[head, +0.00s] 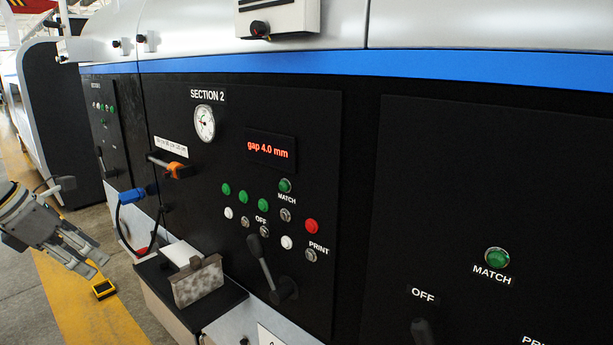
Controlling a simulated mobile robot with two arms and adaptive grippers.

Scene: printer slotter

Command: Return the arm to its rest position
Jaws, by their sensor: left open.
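My left gripper (88,262) is at the lower left of the head view, coming in from the left edge. Its two grey fingers are apart, and nothing shows between them. It hangs over the floor, left of the machine's front and apart from the small black shelf. My right gripper is not in view.
The black Section 2 panel (323,220) carries a gauge (204,123), a "gap 4.0 mm" display (270,149), buttons and a lever (267,262). A black shelf (217,307) juts out, bearing a grey block (198,282). A blue connector (132,195) with cable and an orange-black handle (177,170) stick out.

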